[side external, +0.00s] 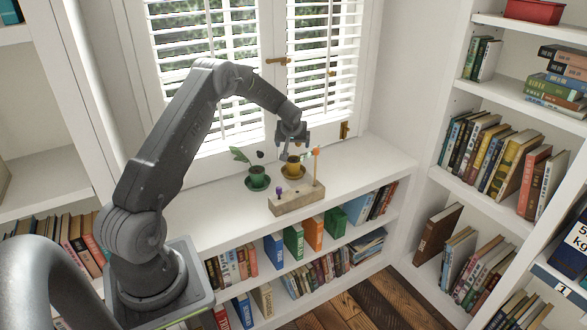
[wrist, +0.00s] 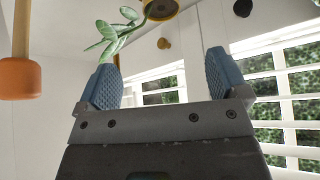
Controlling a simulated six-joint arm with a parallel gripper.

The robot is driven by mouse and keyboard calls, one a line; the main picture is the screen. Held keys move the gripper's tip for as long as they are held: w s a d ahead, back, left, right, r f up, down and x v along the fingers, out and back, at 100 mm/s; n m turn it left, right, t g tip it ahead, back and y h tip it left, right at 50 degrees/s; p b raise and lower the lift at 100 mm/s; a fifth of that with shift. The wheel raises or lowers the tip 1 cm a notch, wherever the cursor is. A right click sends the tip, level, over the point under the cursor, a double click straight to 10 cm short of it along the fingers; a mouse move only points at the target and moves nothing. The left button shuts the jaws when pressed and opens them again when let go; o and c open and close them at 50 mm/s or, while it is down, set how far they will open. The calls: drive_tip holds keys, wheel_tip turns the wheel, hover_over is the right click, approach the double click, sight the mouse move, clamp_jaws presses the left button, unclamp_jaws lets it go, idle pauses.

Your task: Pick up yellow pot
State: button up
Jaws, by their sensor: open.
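The yellow pot (side external: 293,168) stands on a dark saucer on the white shelf top below the window. In the side view my gripper (side external: 292,143) is just above it, with its fingers pointing down; I cannot tell whether they touch anything there. In the wrist view my gripper (wrist: 163,68) has its two blue fingers spread wide, with nothing between them. A round yellow shape with a dark centre, which looks like the yellow pot (wrist: 160,9), is cut off by the top edge, beyond the fingertips. Green leaves (wrist: 115,35) hang beside it.
A green pot (side external: 258,178) with a leafy plant stands close on the left, on its own saucer. A wooden block (side external: 297,201) with upright pegs stands in front, one peg tall and orange-tipped. Window blinds are behind. The shelf top is clear to the right.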

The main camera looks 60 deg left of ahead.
approach(294, 161)
drive_tip(key=f, duration=0.2)
drive_tip(key=shift+a+r+x, duration=0.1)
drive_tip(key=shift+a+x, duration=0.05)
drive_tip(key=shift+x, duration=1.55)
drive_tip(key=shift+a+r+x, duration=0.1)
drive_tip(key=shift+a+x, duration=0.1)
drive_tip(key=shift+x, duration=1.45)
drive_tip(key=shift+w, duration=0.1)
drive_tip(key=shift+r, duration=0.1)
drive_tip(key=c, duration=1.3)
drive_tip(key=shift+o, duration=0.2)
drive_tip(key=shift+r, duration=0.1)
